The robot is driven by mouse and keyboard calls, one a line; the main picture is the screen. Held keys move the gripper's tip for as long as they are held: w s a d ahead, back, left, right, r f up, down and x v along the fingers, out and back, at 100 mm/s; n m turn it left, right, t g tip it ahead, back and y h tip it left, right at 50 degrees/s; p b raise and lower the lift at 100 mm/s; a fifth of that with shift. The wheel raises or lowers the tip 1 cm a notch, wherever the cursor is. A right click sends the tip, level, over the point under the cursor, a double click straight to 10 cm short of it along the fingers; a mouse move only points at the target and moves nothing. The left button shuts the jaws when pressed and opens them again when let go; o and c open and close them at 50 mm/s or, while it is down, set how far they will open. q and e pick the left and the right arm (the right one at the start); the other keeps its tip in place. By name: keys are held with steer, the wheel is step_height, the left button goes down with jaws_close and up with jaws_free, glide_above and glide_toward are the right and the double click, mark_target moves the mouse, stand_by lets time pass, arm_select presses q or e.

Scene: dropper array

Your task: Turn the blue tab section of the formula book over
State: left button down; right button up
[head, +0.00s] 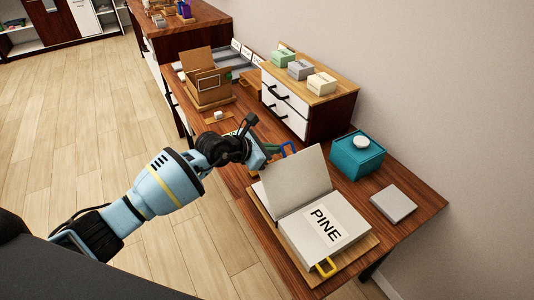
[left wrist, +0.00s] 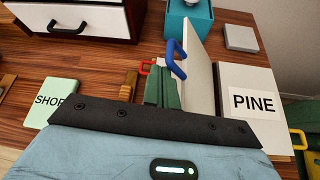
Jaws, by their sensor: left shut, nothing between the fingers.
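The formula book lies open on a wooden board (head: 347,257). Its right-hand block (head: 308,244) shows the label PINE, which also reads in the left wrist view (left wrist: 233,128). A white section (head: 296,180) with the blue tab (head: 288,148) stands raised and tilted along the middle of the book. The blue tab (left wrist: 176,60) loops out from its edge in the left wrist view. My left gripper (head: 274,151) is shut and empty, beside the raised section's left face near the blue tab; its green fingers (left wrist: 163,88) show there too. I cannot tell whether they touch. My right gripper is not in view.
A yellow tab (head: 326,268) sticks out at the front, a red tab (left wrist: 146,66) on the far left. A teal box (head: 357,157) and grey slab (head: 393,203) lie to the right. A drawer unit (head: 308,108) stands behind. A green SHOP block (left wrist: 50,110) is left.

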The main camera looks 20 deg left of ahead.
arm_select(q)
steer(key=s+d+r, duration=0.1)
steer(key=s+d+r+p, duration=0.1)
steer(key=shift+r, duration=0.3)
steer(key=shift+s+d+r, duration=0.15)
steer(key=shift+s+d, duration=0.25)
steer(key=shift+s+d+r, duration=0.2)
steer(key=shift+s+d, duration=0.1)
steer(key=shift+s, duration=0.05)
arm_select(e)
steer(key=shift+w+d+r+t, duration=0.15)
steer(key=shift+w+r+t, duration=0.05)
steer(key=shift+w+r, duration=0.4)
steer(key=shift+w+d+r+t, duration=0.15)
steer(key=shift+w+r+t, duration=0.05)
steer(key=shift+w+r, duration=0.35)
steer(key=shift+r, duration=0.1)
arm_select(q)
steer(key=v, duration=0.8)
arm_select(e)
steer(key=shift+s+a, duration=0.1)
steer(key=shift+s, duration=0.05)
arm_select(q)
steer(key=shift+w, duration=0.1)
